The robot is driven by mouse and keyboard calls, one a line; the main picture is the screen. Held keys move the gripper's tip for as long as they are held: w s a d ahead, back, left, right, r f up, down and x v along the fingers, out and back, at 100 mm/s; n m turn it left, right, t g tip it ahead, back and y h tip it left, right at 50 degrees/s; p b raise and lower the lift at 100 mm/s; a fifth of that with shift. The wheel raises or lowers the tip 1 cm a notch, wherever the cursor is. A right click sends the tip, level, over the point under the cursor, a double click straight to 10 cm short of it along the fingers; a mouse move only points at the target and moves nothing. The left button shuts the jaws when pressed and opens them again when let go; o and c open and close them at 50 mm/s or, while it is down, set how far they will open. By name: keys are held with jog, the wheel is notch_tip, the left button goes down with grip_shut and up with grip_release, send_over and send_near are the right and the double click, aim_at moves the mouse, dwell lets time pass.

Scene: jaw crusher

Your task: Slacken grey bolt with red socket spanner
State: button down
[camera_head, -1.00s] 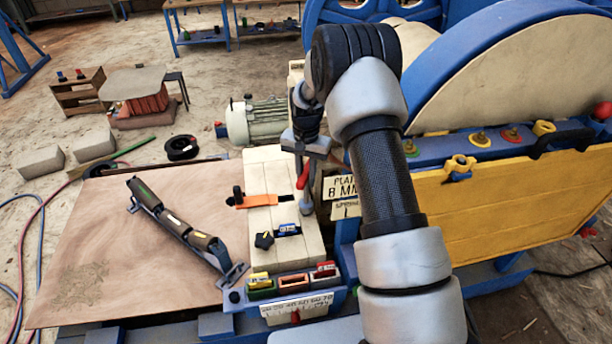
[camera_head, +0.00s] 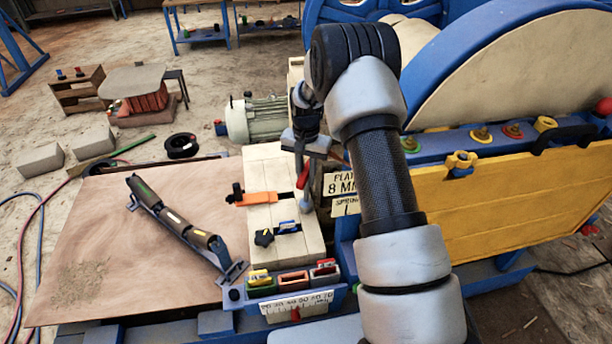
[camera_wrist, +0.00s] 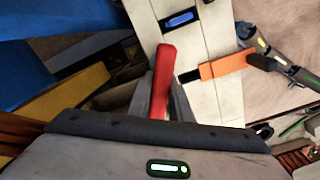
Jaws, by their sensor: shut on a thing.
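My gripper (camera_head: 303,164) points down beside the pale beam block, in the middle of the head view. It is shut on the red handle of the socket spanner (camera_head: 303,178). In the wrist view the red spanner (camera_wrist: 165,62) stands out between the two grey fingers (camera_wrist: 164,103). In the head view a grey part shows below the red handle, close to the block's right edge. I cannot tell whether it is the spanner's socket end or the bolt. I cannot make out the grey bolt clearly in either view.
An orange clamp (camera_head: 258,199) and a small blue-and-black tool (camera_head: 278,233) lie on the pale block (camera_head: 262,165). Coloured holders (camera_head: 293,281) line its front. A wooden board (camera_head: 110,230) carries a black roller bar (camera_head: 180,229). The yellow guard (camera_head: 520,200) stands right of my arm.

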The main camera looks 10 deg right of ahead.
jog(key=shift+f, duration=0.15)
jog(key=n, duration=0.2)
jog(key=shift+f+n+b, duration=0.1)
jog(key=shift+n+b, duration=0.2)
jog(key=shift+b, duration=0.1)
jog(key=n, duration=0.4)
jog(key=shift+n, duration=0.3)
jog(key=shift+n, duration=0.4)
jog(key=n, duration=0.5)
jog(key=shift+n, duration=0.5)
